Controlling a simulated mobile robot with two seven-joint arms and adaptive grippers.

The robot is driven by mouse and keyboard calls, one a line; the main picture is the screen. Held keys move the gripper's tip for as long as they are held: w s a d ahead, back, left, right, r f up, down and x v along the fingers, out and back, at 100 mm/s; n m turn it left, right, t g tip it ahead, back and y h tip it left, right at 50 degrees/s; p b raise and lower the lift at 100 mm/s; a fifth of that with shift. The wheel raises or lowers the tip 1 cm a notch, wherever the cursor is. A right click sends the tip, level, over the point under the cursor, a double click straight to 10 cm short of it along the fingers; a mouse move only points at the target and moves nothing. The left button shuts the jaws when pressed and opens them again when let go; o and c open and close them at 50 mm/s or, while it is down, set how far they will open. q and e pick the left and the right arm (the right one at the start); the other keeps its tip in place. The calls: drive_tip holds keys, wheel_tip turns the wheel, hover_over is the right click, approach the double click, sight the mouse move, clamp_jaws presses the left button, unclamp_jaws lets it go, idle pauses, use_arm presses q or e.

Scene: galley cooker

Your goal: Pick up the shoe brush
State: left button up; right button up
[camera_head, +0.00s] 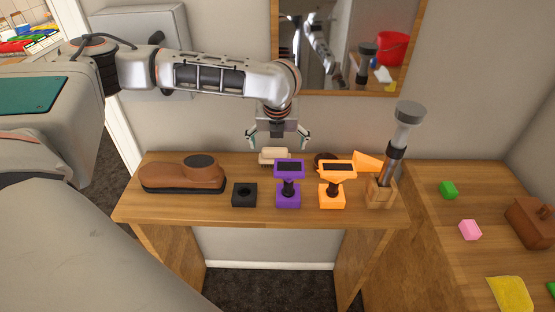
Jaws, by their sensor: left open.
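A small brush (272,157) with a pale back and a darker lower edge lies near the back of the wooden table, close to the wall. It looks like the shoe brush. My left gripper (278,140) points down just above the brush, its fingers open and spread to either side. I cannot tell whether the fingers touch the brush. The purple stand partly hides the brush's right end. My right gripper is not in view.
A brown shoe-like object (183,176), a black block (244,195), a purple stand (288,200), an orange stand (331,200) and a grey-headed tool in a wooden holder (381,194) share the table (150,211). A mirror (345,91) hangs behind. A side counter (440,230) stands right.

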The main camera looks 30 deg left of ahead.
sight(275, 150)
use_arm(q)
drive_tip(key=x, duration=0.6)
drive_tip(key=shift+s+a+f, duration=0.25)
drive_tip(key=shift+a, duration=0.15)
drive_tip(key=c, duration=1.2)
